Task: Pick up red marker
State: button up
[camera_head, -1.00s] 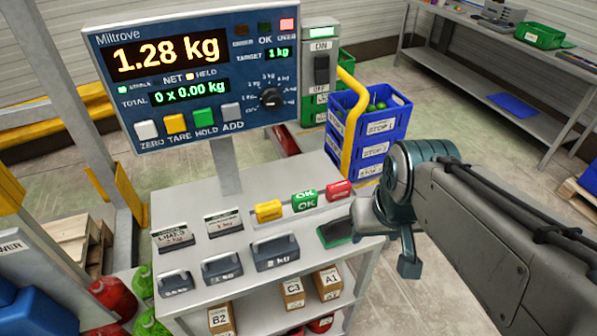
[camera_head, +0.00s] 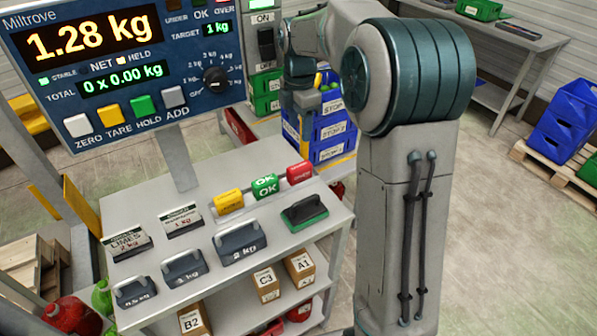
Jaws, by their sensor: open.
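The red marker (camera_head: 299,172) is a small red block with pale lettering. It stands at the back right of the grey table top (camera_head: 150,262), at the right end of a row with a green OK marker (camera_head: 265,187) and a yellow marker (camera_head: 229,202). My gripper (camera_head: 304,138) shows small and dark at the end of my arm, above and behind the red marker in the picture. It is open and apart from the marker. Its fingers are hard to make out against the blue crates.
A scale display (camera_head: 120,70) rises on a post behind the table. Several grey weights, including the 2 kg one (camera_head: 240,243), stand at the front. A green-and-black pad (camera_head: 304,213) lies right of them. Blue crates (camera_head: 335,130) stand behind. Boxes sit on the shelf below.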

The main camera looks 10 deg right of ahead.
aim_at(299, 166)
jog(key=shift+n, duration=0.3)
jog(key=f, duration=0.4)
jog(key=f+p, duration=0.1)
jog(key=f, duration=0.9)
jog(key=shift+w+f, duration=0.15)
jog(key=shift+w, duration=0.2)
jog(key=c, duration=1.1)
